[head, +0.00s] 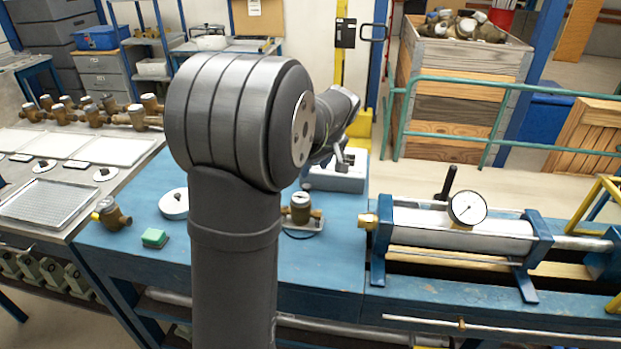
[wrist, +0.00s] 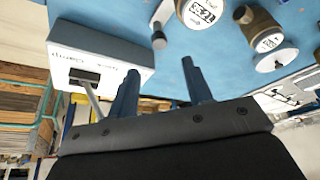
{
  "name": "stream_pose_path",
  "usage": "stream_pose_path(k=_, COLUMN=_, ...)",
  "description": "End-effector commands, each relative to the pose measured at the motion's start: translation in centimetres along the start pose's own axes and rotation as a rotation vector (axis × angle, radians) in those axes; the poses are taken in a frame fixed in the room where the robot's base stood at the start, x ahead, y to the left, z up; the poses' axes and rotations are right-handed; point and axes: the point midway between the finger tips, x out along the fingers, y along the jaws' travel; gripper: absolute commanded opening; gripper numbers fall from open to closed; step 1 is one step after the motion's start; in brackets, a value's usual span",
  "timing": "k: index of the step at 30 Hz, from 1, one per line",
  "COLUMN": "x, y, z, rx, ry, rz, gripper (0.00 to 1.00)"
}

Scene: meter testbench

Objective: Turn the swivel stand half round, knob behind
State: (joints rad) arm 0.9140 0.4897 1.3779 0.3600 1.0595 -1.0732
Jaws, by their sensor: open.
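A brass meter with a pale round face (head: 300,199) sits on a small plate (head: 314,224) on the blue bench, just right of my arm; I take this plate to be the swivel stand. In the wrist view a labelled meter (wrist: 200,12) is cut by the top edge. Beside it a short dark-ended knob (wrist: 158,39) sits on a pale bar, which seems to belong to the stand. My gripper (wrist: 157,82) is open and empty, its two blue-grey fingers apart from the knob. In the head view my arm hides the fingers and part of the bench.
A white box with a lever (wrist: 95,55) is close to my fingers; it also shows in the head view (head: 337,180). A brass meter (head: 111,215), a green sponge (head: 154,238) and a white disc (head: 174,204) lie left. A gauge bench (head: 460,225) stands right.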

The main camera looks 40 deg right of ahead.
Motion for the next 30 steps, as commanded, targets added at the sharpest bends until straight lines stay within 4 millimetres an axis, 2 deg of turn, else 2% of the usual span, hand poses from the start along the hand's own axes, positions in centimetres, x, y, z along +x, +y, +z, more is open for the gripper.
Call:
stream_pose_path(k=1, x=-1.4, y=0.1, z=0.0, rx=0.0, ry=0.003, rz=0.004, gripper=0.46)
stream_pose_path(k=6, x=-5.1, y=0.1, z=0.0, rx=0.0, ry=0.001, rz=0.003, gripper=0.46)
stream_pose_path(k=12, x=-7.8, y=0.0, z=0.0, rx=0.0, ry=0.0, rz=0.001, gripper=0.46)
stream_pose_path(k=19, x=-8.6, y=0.0, z=0.0, rx=0.0, ry=-0.001, rz=-0.001, gripper=0.46)
stream_pose_path(k=26, x=-8.6, y=0.0, z=0.0, rx=0.0, ry=-0.001, rz=-0.001, gripper=0.46)
stream_pose_path(k=30, x=-7.9, y=0.0, z=0.0, rx=0.0, ry=-0.001, rz=-0.001, gripper=0.46)
